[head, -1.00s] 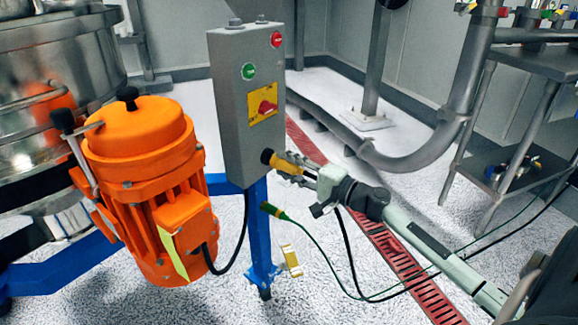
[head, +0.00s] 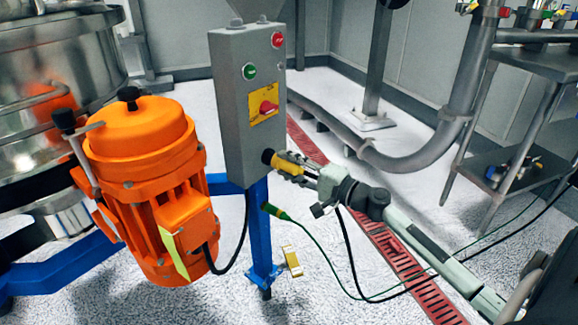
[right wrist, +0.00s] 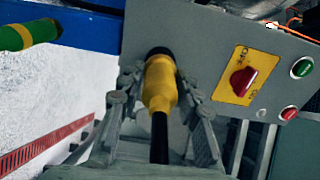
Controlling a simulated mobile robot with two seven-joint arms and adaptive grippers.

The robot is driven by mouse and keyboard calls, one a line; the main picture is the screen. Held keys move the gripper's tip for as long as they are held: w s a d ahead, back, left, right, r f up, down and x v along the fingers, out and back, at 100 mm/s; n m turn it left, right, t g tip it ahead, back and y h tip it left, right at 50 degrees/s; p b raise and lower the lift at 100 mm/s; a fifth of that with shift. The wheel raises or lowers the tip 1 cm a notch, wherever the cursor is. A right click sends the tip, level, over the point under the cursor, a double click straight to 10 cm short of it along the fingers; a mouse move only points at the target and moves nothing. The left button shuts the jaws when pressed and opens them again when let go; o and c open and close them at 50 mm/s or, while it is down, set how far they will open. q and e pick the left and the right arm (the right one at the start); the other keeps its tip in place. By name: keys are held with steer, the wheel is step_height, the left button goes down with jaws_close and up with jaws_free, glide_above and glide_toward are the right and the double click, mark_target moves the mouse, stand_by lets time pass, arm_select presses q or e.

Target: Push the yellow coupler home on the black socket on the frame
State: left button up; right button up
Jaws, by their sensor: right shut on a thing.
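The yellow coupler (head: 288,167) is at the side of the grey control box, lined up with the black socket (head: 267,156). In the right wrist view the coupler (right wrist: 160,82) points at the socket (right wrist: 160,52) and its front end meets it; I cannot tell how deep it sits. A black cable runs back from the coupler. My right gripper (head: 303,172) is shut on the coupler, one finger on each side, as the right wrist view also shows (right wrist: 160,108). My left gripper is not in view.
The grey control box (head: 236,120) has a red knob and buttons and stands on a blue frame leg (head: 259,235). A green-yellow plug (head: 273,210) hangs below the socket. An orange motor (head: 150,190) stands left. Open floor and a red drain grate lie right.

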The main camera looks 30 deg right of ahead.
steer(key=shift+w+a, duration=0.15)
steer(key=shift+w, duration=0.25)
steer(key=shift+w+a, duration=0.15)
steer(key=shift+w, duration=0.25)
stand_by(0.4)
steer(key=o, duration=1.3)
steer(key=v, duration=1.2)
steer(key=shift+r, duration=0.1)
